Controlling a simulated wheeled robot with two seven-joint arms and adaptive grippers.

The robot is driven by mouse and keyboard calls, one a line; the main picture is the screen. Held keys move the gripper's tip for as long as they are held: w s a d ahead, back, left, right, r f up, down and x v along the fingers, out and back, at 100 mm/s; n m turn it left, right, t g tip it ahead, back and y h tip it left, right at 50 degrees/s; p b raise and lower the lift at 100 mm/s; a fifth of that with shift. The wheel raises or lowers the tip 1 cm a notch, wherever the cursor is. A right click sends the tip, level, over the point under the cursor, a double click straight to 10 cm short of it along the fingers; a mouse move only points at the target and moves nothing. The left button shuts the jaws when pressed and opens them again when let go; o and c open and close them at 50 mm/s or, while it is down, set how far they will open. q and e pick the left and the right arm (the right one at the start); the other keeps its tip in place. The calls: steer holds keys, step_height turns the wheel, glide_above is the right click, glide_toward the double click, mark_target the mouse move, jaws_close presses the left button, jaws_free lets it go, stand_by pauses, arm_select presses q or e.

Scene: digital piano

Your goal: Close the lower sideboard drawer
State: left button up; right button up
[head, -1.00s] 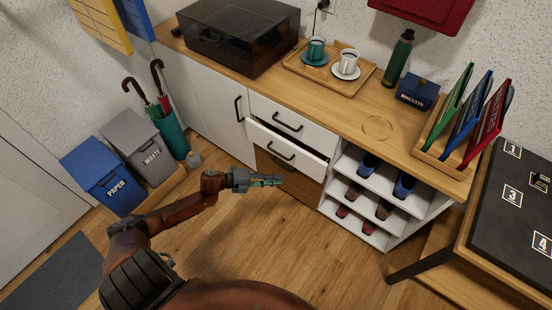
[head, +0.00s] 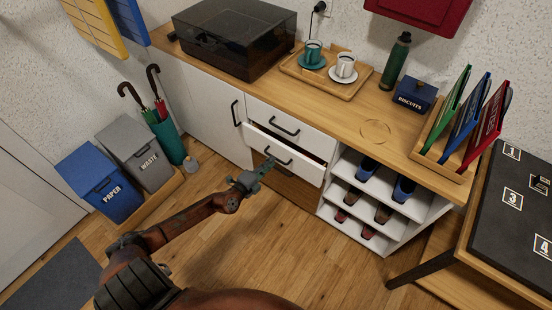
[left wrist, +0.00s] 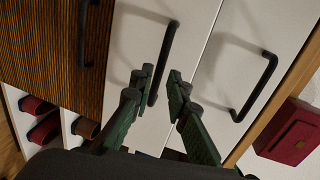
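The lower sideboard drawer (head: 303,170) is white with a black bar handle (head: 283,158). It stands partly open, its front out past the closed upper drawer (head: 308,136). My left gripper (head: 266,165) is in front of the lower drawer, close to the left end of its handle. In the left wrist view my left gripper (left wrist: 162,78) has its green fingers apart, with the lower handle (left wrist: 170,45) showing between and beyond the tips. Contact with the handle cannot be told. My right gripper is not in view.
The sideboard top (head: 345,112) carries a dark turntable (head: 235,38), a wooden tray with cups (head: 340,82), a green bottle (head: 395,62) and a biscuit box (head: 415,96). A shoe shelf (head: 375,200) stands right of the drawers. Bins and an umbrella stand (head: 168,138) are left. The floor in front is clear.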

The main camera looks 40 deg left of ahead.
arm_select(q)
steer(key=shift+b+x, duration=0.35)
steer(key=shift+x, duration=1.9)
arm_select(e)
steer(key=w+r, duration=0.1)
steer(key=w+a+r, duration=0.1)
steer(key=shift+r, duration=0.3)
arm_select(q)
steer(key=shift+c, duration=0.2)
jaws_close()
steer(key=shift+f, duration=0.1)
